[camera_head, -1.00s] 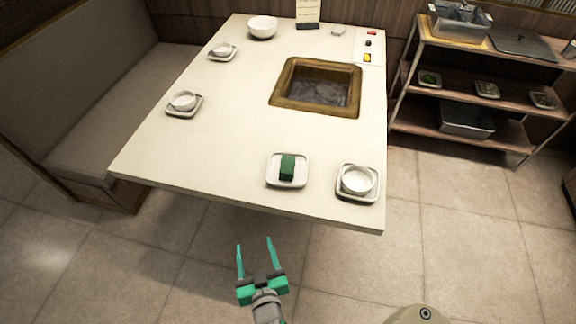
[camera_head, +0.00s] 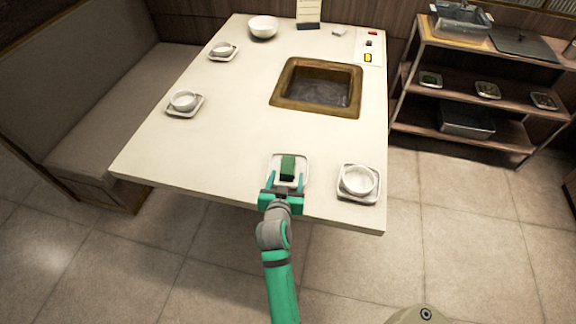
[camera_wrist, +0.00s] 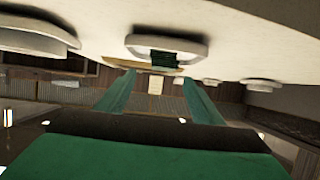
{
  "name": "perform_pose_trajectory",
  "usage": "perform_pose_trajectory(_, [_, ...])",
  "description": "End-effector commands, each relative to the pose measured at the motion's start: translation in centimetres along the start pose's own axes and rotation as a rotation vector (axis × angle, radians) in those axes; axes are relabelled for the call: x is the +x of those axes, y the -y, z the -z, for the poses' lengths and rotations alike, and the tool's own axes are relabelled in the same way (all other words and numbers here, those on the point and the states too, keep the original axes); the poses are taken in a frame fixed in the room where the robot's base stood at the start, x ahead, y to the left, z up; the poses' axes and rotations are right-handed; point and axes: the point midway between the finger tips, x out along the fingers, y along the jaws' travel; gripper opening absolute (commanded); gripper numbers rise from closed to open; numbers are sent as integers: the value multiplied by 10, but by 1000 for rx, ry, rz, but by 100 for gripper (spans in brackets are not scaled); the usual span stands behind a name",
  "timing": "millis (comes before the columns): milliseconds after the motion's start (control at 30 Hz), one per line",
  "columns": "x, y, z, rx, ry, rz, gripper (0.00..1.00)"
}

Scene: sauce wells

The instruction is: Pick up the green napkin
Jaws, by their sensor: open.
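The green napkin (camera_head: 287,166) is a small dark green folded block on a white square plate (camera_head: 276,159) near the table's front edge. In the wrist view the napkin (camera_wrist: 160,56) shows as a dark green strip on the plate, ahead of the fingers. My gripper (camera_head: 286,180) has its two teal fingers apart, at the plate's near side. The fingertips are to either side of the napkin's near end in the head view. In the wrist view the gap between the fingers (camera_wrist: 159,80) is empty. I cannot tell the exact height of the fingers over the plate.
A white bowl on a square saucer (camera_head: 359,181) stands close to the right. More bowls (camera_head: 183,101) are on the left and far side. A sunken brown-framed well (camera_head: 317,87) lies behind the plate. The tabletop (camera_head: 215,140) left of the plate is clear.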

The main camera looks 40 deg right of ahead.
Motion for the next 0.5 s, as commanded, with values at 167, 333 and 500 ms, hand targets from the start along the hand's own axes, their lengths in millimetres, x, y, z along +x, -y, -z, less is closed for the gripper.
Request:
perform_pose_trajectory(167, [13,0,1,-1,-2,1,61])
perform_pose_trajectory(333, [29,3,2,-1,-1,0,61])
perform_pose_trajectory(500, [53,5,2,-1,0,0,61])
